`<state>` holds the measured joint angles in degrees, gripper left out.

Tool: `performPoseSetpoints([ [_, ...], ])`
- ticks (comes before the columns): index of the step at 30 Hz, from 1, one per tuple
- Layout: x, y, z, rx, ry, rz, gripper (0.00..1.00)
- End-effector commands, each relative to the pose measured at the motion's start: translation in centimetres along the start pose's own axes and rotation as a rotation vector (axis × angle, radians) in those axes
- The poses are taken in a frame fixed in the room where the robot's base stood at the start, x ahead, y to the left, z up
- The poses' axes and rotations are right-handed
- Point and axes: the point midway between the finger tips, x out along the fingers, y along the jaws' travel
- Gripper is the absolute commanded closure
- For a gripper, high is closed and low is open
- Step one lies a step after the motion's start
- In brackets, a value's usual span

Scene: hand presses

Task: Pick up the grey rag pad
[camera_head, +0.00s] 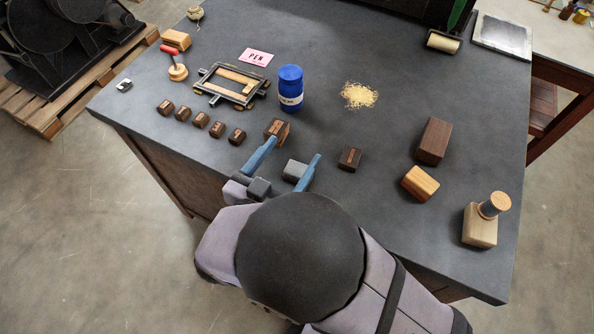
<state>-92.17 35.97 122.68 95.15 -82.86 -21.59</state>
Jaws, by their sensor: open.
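The grey rag pad (294,170) is a small light-grey block near the front edge of the dark table. My gripper (297,149) has two blue fingers and is open, with the pad showing between them in this view. The pad appears nearer the right finger, which overlaps its right side. A clear gap shows between the pad and the left finger. I cannot tell whether the fingers are level with the pad or above it, or whether they touch it. My arm hides the table edge just below.
Dark blocks stand close by: one (277,129) at the left fingertip, one (349,159) right of the right finger. A blue jar (290,88) stands behind. Further right are a tall brown block (434,141), a tan block (420,183) and a wooden block with a knob (480,226).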

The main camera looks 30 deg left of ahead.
Motion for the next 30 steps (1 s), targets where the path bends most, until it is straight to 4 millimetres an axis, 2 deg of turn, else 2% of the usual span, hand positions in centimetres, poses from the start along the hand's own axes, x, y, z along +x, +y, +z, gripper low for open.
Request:
performPoseSetpoints([
  [1, 0.3, 0.1, 2.0, -0.012, 0.000, 0.002, 0.28],
  [3, 0.7, 0.1, 4.2, -0.010, -0.001, 0.002, 0.28],
  [6, 1.0, 0.0, 6.7, -0.006, -0.001, 0.001, 0.28],
  [10, 1.3, 0.0, 8.8, -0.001, -0.001, 0.000, 0.28],
  [15, 1.5, 0.0, 9.8, 0.001, -0.001, -0.001, 0.28],
  [30, 3.7, -0.1, 9.7, 0.002, -0.001, -0.001, 0.28],
])
